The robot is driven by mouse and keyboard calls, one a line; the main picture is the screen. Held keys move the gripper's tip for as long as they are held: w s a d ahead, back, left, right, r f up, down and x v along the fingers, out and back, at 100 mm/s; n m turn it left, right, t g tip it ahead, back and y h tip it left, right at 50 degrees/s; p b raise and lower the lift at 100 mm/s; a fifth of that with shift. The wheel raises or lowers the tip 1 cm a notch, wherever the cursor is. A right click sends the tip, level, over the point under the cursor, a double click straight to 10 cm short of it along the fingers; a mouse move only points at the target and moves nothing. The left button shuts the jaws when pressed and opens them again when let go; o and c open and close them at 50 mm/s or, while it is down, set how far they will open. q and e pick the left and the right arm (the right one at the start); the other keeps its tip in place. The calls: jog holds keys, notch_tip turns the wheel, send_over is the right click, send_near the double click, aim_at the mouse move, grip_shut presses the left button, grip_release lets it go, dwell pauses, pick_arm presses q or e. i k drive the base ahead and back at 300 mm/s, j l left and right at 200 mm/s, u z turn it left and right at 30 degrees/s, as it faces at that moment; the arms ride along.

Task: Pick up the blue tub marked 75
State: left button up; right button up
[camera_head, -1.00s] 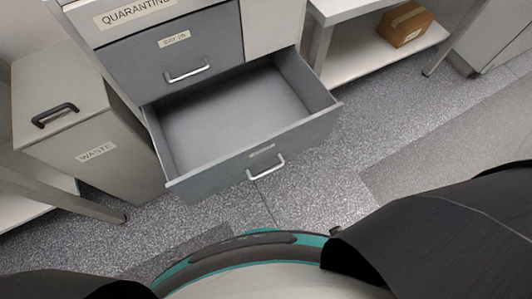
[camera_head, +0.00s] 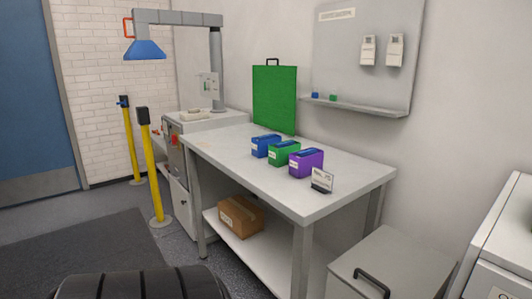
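A blue tub (camera_head: 265,146) stands on the white table (camera_head: 222,146), the leftmost of three tubs in a row. It has a pale label on its front, too small to read, so I cannot tell if it says 75. A green tub (camera_head: 283,153) and a purple tub (camera_head: 306,163) stand to its right. Neither of my grippers is in view; only a dark part of my own body shows at the bottom edge.
A small card stand (camera_head: 322,181) sits by the purple tub. A green panel (camera_head: 274,98) stands at the table's back. A cardboard box (camera_head: 241,215) lies on the lower shelf. Yellow posts (camera_head: 153,168) stand left. A lidded bin (camera_head: 392,262) is at front right.

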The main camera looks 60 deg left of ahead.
aim_at(259, 149)
jog(key=u, duration=1.6)
